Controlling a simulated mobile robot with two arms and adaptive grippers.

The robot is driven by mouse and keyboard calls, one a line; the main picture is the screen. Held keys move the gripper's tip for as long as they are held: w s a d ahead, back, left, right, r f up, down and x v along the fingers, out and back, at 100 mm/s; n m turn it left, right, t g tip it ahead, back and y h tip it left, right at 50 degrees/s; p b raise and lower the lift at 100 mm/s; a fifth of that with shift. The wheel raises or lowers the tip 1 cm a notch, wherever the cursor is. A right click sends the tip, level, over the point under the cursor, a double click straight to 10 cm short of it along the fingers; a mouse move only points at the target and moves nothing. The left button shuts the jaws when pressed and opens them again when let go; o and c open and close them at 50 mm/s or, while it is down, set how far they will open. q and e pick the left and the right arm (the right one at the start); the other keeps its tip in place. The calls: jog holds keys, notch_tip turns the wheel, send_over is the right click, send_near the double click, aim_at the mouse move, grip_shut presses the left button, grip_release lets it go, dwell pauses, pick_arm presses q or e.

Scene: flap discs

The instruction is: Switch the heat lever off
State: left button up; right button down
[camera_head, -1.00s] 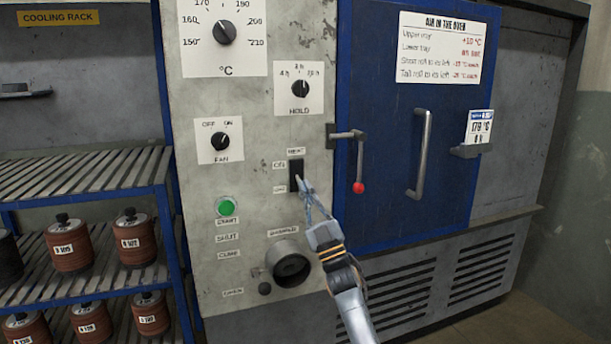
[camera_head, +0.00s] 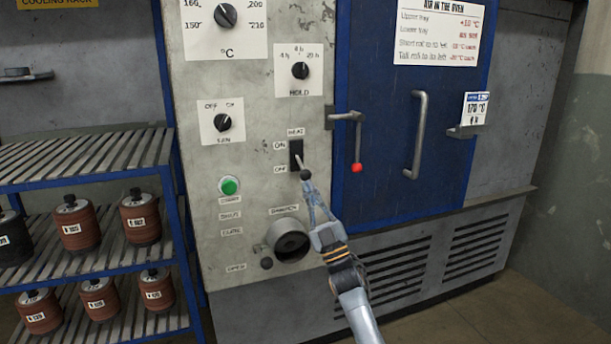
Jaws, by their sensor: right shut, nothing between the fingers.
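The heat lever (camera_head: 305,175) has a dark round knob on a thin stem. It comes out of a black slot plate under the HEAT label, with ON marked at the upper left and OFF at the lower left. The stem slants down and the knob sits around OFF level. My right gripper (camera_head: 309,187) is shut, its fingertips pointing up just below the knob. I cannot tell whether they touch it. My left gripper is not in view.
Right of the panel is a blue oven door (camera_head: 440,150) with a vertical handle (camera_head: 418,135) and a red-tipped latch (camera_head: 357,150). A round port (camera_head: 290,245) and a green button (camera_head: 229,186) are lower on the panel.

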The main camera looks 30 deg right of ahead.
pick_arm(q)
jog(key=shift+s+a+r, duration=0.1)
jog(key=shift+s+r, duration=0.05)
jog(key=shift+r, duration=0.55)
pick_arm(e)
jog(key=f, duration=0.1)
jog(key=s+f, duration=0.1)
jog(key=f, duration=0.1)
jog(key=shift+s+f, duration=0.3)
jog(key=shift+s, duration=0.05)
